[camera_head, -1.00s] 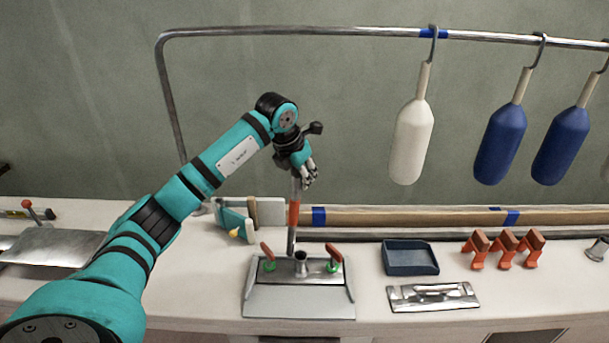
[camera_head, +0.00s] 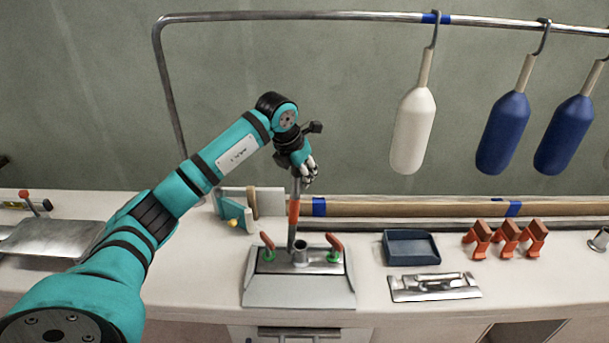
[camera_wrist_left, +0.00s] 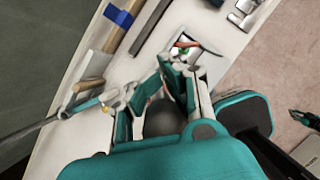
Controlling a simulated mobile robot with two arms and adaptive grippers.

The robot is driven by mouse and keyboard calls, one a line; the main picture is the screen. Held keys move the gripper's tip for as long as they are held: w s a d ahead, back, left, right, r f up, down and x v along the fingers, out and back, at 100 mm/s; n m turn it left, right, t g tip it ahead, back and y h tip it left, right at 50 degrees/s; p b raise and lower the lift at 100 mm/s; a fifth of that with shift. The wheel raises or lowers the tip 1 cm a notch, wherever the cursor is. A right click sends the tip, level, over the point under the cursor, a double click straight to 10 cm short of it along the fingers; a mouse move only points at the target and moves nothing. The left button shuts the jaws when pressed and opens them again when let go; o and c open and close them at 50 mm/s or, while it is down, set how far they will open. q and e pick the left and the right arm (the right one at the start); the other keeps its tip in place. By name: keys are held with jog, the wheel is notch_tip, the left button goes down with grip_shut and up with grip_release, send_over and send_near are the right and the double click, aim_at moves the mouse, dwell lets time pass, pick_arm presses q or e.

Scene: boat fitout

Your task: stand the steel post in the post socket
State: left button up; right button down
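The steel post (camera_head: 292,236) is a thin grey rod with an orange band, nearly upright. My left gripper (camera_head: 304,172) is shut around its upper part. The post socket (camera_head: 301,256) is a short steel tube on a grey base plate (camera_head: 299,291), between two red-handled green clamps. The post's lower end shows just left of and behind the socket tube; I cannot tell how far apart they are, or the end's height. In the left wrist view, my left gripper's fingers (camera_wrist_left: 160,92) largely hide the post.
A dark blue tray (camera_head: 410,247), a steel plate (camera_head: 433,287) and several orange clamps (camera_head: 507,240) lie right of the socket. Teal and white pieces (camera_head: 234,212) stand left behind it. A white float (camera_head: 412,132) and blue floats (camera_head: 503,133) hang from a rail.

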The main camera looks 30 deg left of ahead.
pick_arm(q)
jog(key=o, duration=0.5)
jog(key=r, duration=0.1)
jog(key=s, duration=0.1)
jog(key=s+r, duration=0.1)
jog(key=shift+s+a+r, duration=0.1)
jog(key=shift+a+r, duration=0.15)
jog(key=shift+r, duration=0.1)
jog(key=s, duration=0.3)
jog(key=s+a, duration=0.1)
jog(key=s, duration=0.6)
jog(key=shift+s+a+r, duration=0.1)
jog(key=shift+s+a, duration=0.2)
jog(key=shift+s, duration=0.1)
jog(key=shift+d, duration=0.1)
